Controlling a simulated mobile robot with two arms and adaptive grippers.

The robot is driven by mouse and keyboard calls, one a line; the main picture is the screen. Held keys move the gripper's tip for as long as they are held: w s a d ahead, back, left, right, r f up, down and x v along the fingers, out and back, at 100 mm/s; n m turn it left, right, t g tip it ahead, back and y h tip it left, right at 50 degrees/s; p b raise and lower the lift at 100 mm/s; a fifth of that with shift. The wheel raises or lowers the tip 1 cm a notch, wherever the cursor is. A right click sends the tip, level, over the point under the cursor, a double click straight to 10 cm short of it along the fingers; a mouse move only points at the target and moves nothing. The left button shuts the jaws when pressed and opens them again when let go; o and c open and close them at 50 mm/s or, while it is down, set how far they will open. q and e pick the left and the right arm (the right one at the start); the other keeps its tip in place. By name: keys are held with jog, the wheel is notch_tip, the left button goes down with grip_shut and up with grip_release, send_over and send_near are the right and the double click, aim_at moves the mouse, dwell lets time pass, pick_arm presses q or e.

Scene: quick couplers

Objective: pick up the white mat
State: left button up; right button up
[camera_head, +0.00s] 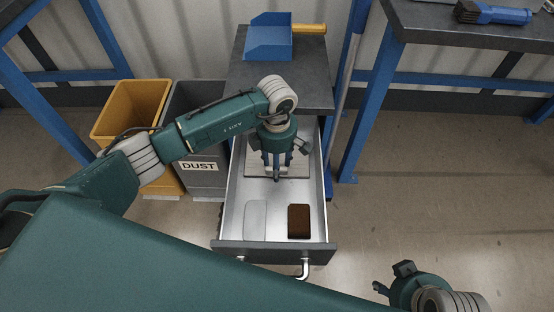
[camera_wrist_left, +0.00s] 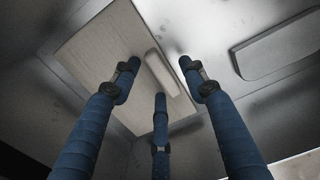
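A pale, off-white rectangular mat (camera_head: 256,169) with a raised light bar on it lies in the open drawer, towards the back. In the left wrist view the mat (camera_wrist_left: 105,50) and its bar (camera_wrist_left: 162,72) show clearly. My left gripper (camera_head: 278,172) points down over it, its fingers (camera_wrist_left: 159,82) spread around the bar. They are open, and I see no grip; whether they touch the mat I cannot tell. My right gripper (camera_head: 391,278) is at the lower right over the floor, fingers apart and empty, partly cut off.
The drawer (camera_head: 232,190) also holds a pale rounded flat piece (camera_head: 256,217) and a brown block (camera_head: 299,221) at the front. A grey cabinet top (camera_head: 310,80) with a blue bin (camera_head: 270,40) stands behind. Yellow (camera_head: 130,105) and grey "DUST" (camera_head: 200,178) bins stand left.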

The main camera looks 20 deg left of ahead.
pick_arm(q)
grip_shut()
